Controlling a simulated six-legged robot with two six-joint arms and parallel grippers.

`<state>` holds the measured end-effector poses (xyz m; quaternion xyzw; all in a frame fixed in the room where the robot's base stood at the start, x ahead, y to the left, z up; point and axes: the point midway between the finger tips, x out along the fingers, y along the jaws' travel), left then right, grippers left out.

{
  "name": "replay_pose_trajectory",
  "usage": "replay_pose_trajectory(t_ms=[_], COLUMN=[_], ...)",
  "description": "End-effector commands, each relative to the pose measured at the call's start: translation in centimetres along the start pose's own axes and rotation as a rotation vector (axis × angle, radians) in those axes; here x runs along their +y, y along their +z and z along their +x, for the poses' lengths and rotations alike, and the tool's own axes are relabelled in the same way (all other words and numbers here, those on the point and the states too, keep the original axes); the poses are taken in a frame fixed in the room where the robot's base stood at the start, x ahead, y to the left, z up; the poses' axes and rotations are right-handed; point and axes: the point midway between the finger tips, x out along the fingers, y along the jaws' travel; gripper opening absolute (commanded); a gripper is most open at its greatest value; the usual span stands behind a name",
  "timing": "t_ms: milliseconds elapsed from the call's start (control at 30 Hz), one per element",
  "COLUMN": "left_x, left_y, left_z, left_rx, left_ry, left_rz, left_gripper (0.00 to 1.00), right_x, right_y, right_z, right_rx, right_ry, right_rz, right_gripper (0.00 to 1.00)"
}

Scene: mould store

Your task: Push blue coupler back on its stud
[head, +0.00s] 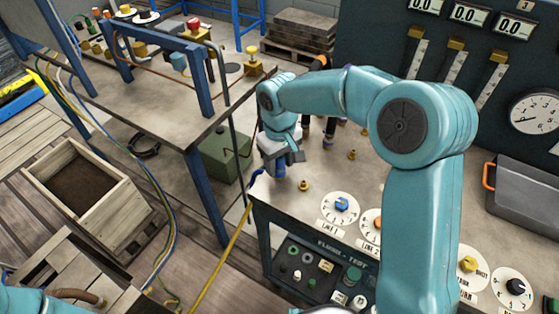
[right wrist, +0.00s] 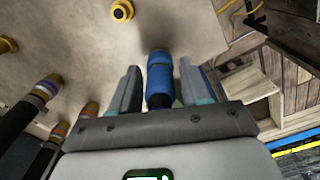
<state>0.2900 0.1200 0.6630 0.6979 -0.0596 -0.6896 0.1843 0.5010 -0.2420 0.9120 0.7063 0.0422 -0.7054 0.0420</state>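The blue coupler (head: 279,184) is below my right gripper (head: 281,158), near the left corner of the test bench (head: 335,185). In the right wrist view the blue coupler (right wrist: 160,78) lies between the two grey fingers of my right gripper (right wrist: 160,88), with a narrow gap showing on each side. The fingers look open around it. A bare brass stud (head: 304,186) stands on the bench just right of the coupler. Whether a stud is under the coupler's end is hidden. My left gripper is not in view; only part of my left arm shows at the lower left.
More brass studs (head: 351,155) and dark banded hoses (right wrist: 45,92) are behind the gripper. Dials (head: 340,208) line the bench front. A dark blue-framed table (head: 150,85) and a wooden crate (head: 85,190) stand left, with loose cables between.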

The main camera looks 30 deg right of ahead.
Motion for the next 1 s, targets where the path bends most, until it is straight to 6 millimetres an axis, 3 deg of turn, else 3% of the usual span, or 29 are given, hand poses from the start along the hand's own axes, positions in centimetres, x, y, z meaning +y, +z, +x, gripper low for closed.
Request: replay_pose_trajectory(t_ms=[333,467,800,1000], left_x=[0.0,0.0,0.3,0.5], left_y=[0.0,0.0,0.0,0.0], left_z=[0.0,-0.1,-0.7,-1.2], left_rx=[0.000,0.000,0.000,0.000], left_ry=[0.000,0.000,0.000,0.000], left_rz=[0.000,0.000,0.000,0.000], left_gripper=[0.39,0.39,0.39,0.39], right_x=[0.0,0.0,0.0,0.0], right_y=[0.0,-0.1,-0.1,0.0], right_z=[-0.1,-1.4,-10.2,-14.3], right_rx=[-0.001,0.003,0.005,0.003], right_ry=[0.000,0.000,0.000,0.000], right_rz=[0.000,0.000,-0.001,0.000], right_gripper=[0.62,0.62,0.62,0.62])
